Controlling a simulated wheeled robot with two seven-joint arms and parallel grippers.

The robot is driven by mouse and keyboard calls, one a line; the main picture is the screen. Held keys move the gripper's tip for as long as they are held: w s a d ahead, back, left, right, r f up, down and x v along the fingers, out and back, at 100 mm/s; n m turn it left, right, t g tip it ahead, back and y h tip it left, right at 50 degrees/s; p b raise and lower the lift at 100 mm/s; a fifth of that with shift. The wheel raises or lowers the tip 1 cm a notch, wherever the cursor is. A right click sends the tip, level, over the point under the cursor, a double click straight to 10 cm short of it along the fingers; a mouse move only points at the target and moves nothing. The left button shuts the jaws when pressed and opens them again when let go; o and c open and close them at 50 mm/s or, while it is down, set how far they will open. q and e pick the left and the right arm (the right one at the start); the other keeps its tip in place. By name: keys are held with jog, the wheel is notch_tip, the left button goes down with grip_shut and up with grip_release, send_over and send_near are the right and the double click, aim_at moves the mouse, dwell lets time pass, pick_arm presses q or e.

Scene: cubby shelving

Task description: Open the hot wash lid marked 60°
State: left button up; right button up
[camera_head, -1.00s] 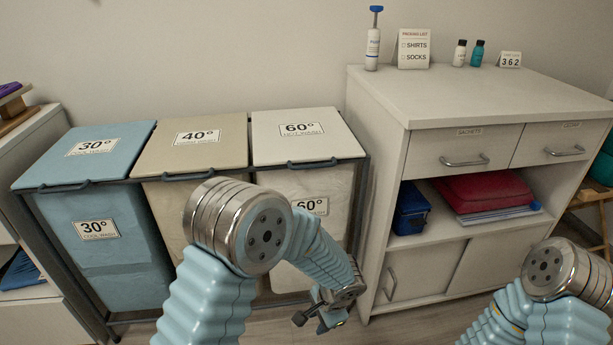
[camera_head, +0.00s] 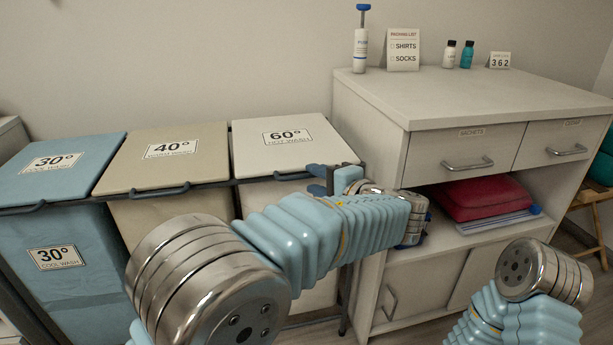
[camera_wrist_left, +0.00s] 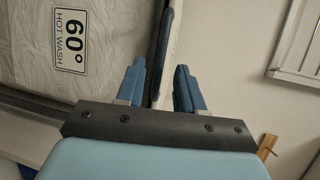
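The white 60° hot wash lid (camera_head: 285,145) lies closed on its bin, at the right end of the row in the head view. Its dark front handle (camera_head: 290,176) is partly hidden by my left gripper (camera_head: 325,180), which is at the lid's front right edge. In the left wrist view, the two blue fingers of my left gripper (camera_wrist_left: 160,88) are apart, and a dark bar (camera_wrist_left: 163,50) shows beyond and between them. I cannot tell whether they touch it. The bin's 60° label (camera_wrist_left: 70,42) shows at the upper left. My right gripper is out of view.
The closed 40° lid (camera_head: 165,155) and 30° lid (camera_head: 55,168) are to the left. A cream cabinet (camera_head: 460,95) stands close on the right, with a bottle, card and small bottles on top. My left forearm passes in front of its open shelf.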

aim_at(308, 177)
pick_arm(q)
jog(key=x, duration=0.4)
jog(key=shift+f, duration=0.15)
grip_shut()
jog(key=shift+s, duration=0.1)
